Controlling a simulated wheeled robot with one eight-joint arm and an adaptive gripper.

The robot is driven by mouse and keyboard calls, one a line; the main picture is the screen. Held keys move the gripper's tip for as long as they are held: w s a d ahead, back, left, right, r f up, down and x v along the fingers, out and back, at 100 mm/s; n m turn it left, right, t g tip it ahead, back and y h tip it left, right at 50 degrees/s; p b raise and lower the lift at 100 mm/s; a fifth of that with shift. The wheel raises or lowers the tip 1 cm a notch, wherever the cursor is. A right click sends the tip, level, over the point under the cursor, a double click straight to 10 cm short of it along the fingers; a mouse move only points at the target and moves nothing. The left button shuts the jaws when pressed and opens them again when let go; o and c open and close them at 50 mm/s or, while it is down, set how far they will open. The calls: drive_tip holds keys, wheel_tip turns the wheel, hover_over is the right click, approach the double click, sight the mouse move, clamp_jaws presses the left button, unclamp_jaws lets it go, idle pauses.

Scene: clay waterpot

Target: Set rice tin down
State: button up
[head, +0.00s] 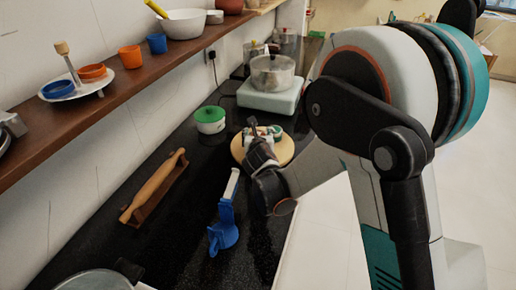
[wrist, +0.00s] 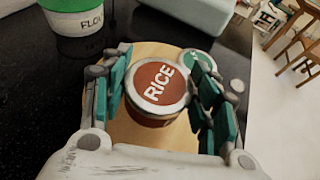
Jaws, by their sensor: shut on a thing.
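The rice tin (wrist: 159,88) has a brown lid with white RICE lettering and a pale rim. My gripper (wrist: 161,62) is shut on it, with teal pads on its left and right sides. In the head view my gripper (head: 262,134) is over the round wooden board (head: 284,154), and it hides most of the tin. The same board (wrist: 140,133) lies beneath the tin in the wrist view. I cannot tell whether the tin's base touches the board.
A second tin with green on top (wrist: 203,58) is close beyond the right finger. The green-lidded flour tin (head: 210,120) stands left of the board. A scale with a pot (head: 272,75) is behind. A rolling pin (head: 154,186) and blue tool (head: 224,230) lie nearer.

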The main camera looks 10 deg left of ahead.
drive_tip(key=shift+f+b, duration=0.75)
drive_tip(key=shift+f, duration=1.3)
drive_tip(key=shift+f, duration=0.1)
drive_tip(key=o, duration=1.2)
drive_tip(key=shift+o, duration=0.2)
drive_tip(key=shift+s+r, duration=0.15)
drive_tip(key=shift+r, duration=0.05)
drive_tip(key=p+v, duration=0.3)
drive_tip(key=v, duration=0.8)
drive_tip(key=shift+s, duration=0.4)
drive_tip(key=shift+d, duration=0.1)
